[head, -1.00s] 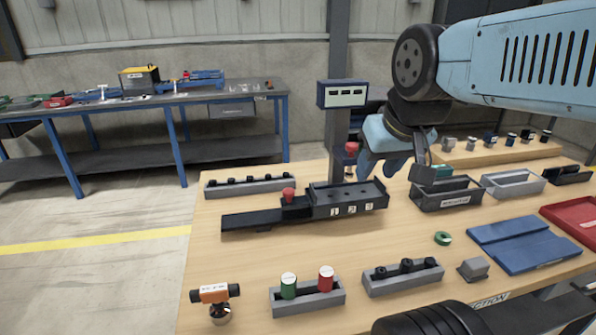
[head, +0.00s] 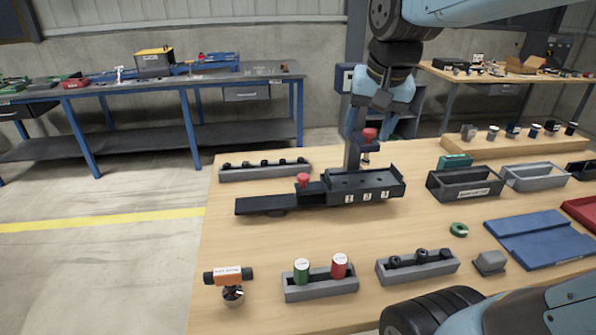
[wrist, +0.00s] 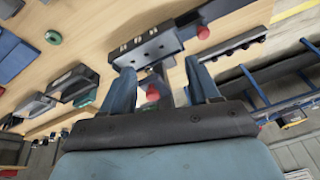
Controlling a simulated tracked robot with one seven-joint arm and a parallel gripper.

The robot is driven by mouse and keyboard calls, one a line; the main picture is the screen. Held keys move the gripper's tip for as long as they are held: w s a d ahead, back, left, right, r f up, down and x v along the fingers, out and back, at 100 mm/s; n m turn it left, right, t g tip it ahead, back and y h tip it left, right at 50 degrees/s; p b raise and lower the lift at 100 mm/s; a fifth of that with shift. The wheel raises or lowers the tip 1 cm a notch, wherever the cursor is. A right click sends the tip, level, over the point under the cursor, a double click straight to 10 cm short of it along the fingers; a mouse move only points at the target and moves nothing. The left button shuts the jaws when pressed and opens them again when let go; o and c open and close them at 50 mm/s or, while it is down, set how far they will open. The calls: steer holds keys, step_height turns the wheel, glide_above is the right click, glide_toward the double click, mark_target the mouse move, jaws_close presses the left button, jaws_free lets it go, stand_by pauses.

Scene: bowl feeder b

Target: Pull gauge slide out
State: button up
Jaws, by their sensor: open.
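The dark gauge fixture (head: 394,192), marked 1, 2, 3, stands on the wooden bench. A dark flat slide bar (head: 262,204) extends from its left side. A red knob (head: 303,180) stands where bar and fixture meet; it also shows in the wrist view (wrist: 203,32). A second red knob (head: 370,134) is on a post behind the fixture. My gripper (head: 376,104) is open and empty, above and behind the fixture, apart from both knobs. In the wrist view its two blue fingers (wrist: 160,72) are spread, with the post's red knob (wrist: 153,92) seen between them.
A grey rack (head: 265,173) lies behind the slide. In front are a holder with green and red cylinders (head: 320,290) and another small holder (head: 418,268). Dark (head: 465,185) and grey (head: 535,178) bins stand to the right.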

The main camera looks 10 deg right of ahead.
steer(key=w+a+f+m+g, duration=0.1)
steer(key=w+a+m+g, duration=0.2)
steer(key=w, duration=0.4)
steer(key=m, duration=0.3)
glide_above(304, 176)
step_height(304, 176, down, 4)
steer(key=shift+g, duration=0.3)
step_height(304, 176, down, 13)
steer(key=shift+f, duration=0.1)
jaws_close()
